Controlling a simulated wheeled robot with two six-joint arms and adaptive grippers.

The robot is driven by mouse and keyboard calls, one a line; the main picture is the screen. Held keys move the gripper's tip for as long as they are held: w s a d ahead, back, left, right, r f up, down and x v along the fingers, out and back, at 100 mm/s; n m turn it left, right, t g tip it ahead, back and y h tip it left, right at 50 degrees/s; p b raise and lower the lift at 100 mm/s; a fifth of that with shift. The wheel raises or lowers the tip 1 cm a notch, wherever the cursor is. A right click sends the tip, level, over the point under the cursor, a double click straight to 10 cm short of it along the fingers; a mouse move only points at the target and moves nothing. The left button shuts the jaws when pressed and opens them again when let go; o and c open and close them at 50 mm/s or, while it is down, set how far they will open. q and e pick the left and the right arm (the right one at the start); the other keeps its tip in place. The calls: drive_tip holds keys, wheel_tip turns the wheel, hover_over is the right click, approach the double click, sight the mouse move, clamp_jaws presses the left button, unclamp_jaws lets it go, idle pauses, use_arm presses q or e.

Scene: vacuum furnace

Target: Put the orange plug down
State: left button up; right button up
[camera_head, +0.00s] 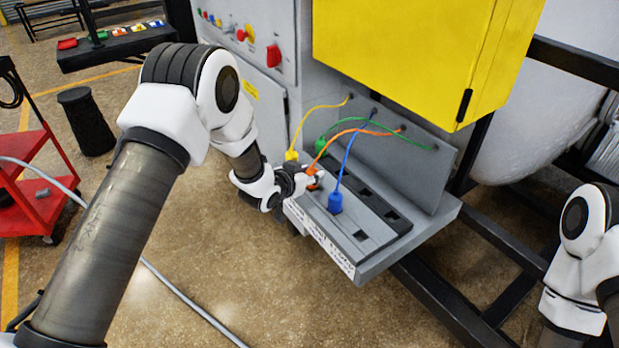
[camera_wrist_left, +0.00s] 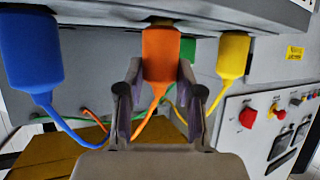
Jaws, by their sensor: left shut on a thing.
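The orange plug (camera_head: 313,176) is between the fingers of my left gripper (camera_head: 305,181), at the near left part of the grey socket shelf. In the left wrist view the orange plug (camera_wrist_left: 161,55) sits between the two fingertips (camera_wrist_left: 160,85), its far end close to the socket panel. I cannot tell whether it touches the panel or sits in a socket. Its orange cable (camera_head: 350,132) runs to the back panel. The blue plug (camera_head: 335,203), yellow plug (camera_head: 291,156) and green plug (camera_head: 320,145) are at the shelf around it. My right gripper is out of view.
The socket shelf (camera_head: 378,262) has a dark slotted strip and a label on its front edge. A yellow box (camera_head: 405,50) overhangs the shelf. Yellow, green and blue cables arch close to my left gripper. A red cart (camera_head: 38,190) stands at the left; the floor between is open.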

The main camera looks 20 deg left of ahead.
use_arm(q)
drive_tip(key=shift+s+f+b, duration=0.15)
drive_tip(key=shift+f+b, duration=0.1)
drive_tip(key=shift+b, duration=0.15)
drive_tip(key=o, duration=1.1)
drive_tip(key=shift+o, duration=0.2)
